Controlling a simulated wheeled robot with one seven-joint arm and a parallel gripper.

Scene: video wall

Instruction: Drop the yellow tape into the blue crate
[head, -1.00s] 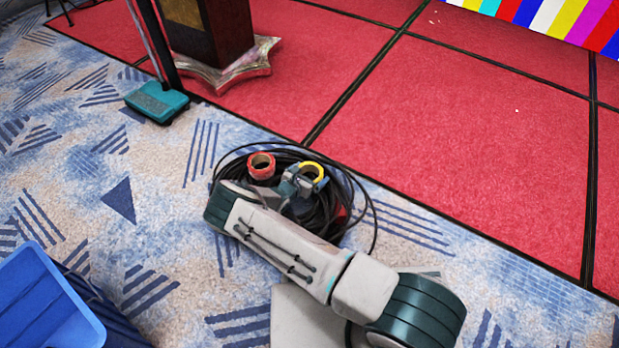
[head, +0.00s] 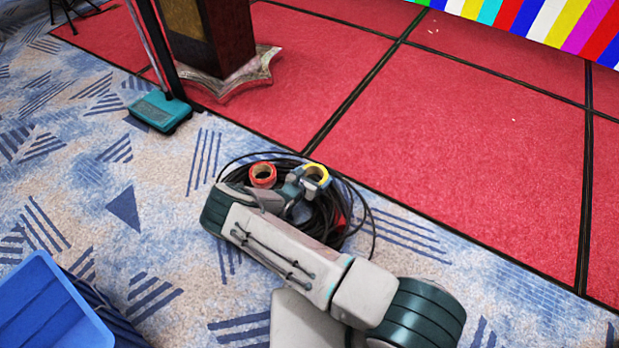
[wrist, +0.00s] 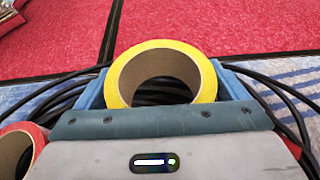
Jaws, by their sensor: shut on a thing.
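The yellow tape (head: 316,173) is a roll with a brown core, at the end of my arm above a coil of black cable. In the wrist view the yellow tape (wrist: 197,62) stands between the blue fingers of my gripper (wrist: 160,88), which is shut on it. My gripper (head: 304,182) also shows in the head view, partly hidden by my arm. The blue crate (head: 50,305) is at the lower left of the head view, cut off by the frame edges. The part of its inside that shows looks empty.
A red tape roll (head: 262,174) rests on the black cable coil (head: 345,228), left of the yellow one. A teal sweeper head (head: 160,110) and a dark pedestal (head: 222,40) stand farther back. Patterned carpet lies open between the coil and the crate.

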